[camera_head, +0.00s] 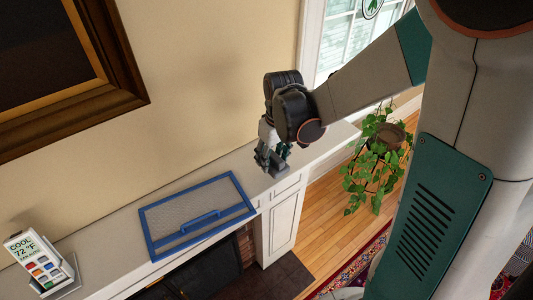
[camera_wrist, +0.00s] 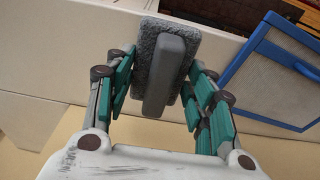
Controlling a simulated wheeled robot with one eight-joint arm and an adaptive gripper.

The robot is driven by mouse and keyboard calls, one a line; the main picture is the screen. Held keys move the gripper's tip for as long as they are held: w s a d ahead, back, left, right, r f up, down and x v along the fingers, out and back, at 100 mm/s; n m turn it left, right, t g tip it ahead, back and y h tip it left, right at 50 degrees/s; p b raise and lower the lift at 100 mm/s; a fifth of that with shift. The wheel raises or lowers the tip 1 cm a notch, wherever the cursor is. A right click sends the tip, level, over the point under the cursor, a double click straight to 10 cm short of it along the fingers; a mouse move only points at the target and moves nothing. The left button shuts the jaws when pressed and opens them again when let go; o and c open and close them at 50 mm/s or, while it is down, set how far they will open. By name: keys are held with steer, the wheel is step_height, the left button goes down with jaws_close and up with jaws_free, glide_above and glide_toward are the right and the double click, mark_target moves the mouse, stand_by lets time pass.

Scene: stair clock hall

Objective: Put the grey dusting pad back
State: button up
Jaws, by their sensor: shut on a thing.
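The grey dusting pad (camera_wrist: 166,62) is a fuzzy dark grey block with a smoother grey grip bar along its back. In the wrist view it sits between the green-padded fingers of my gripper (camera_wrist: 161,78), which is shut on it. In the head view my gripper (camera_head: 272,155) points down over the right end of the pale mantel shelf (camera_head: 112,222). The pad (camera_head: 271,161) shows there as a small grey shape at the fingertips, low over the shelf; I cannot tell whether it touches it.
A blue-framed mesh panel with a blue handle (camera_head: 199,222) lies on the shelf left of my gripper. A dark picture frame (camera_head: 118,82) hangs above. A leafy plant (camera_head: 372,170) stands beyond the shelf's right end.

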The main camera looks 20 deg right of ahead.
mark_target(272, 165)
steer(key=shift+f, duration=2)
steer(key=shift+f+b, duration=0.15)
steer(key=shift+b, duration=0.15)
steer(key=o, duration=1.1)
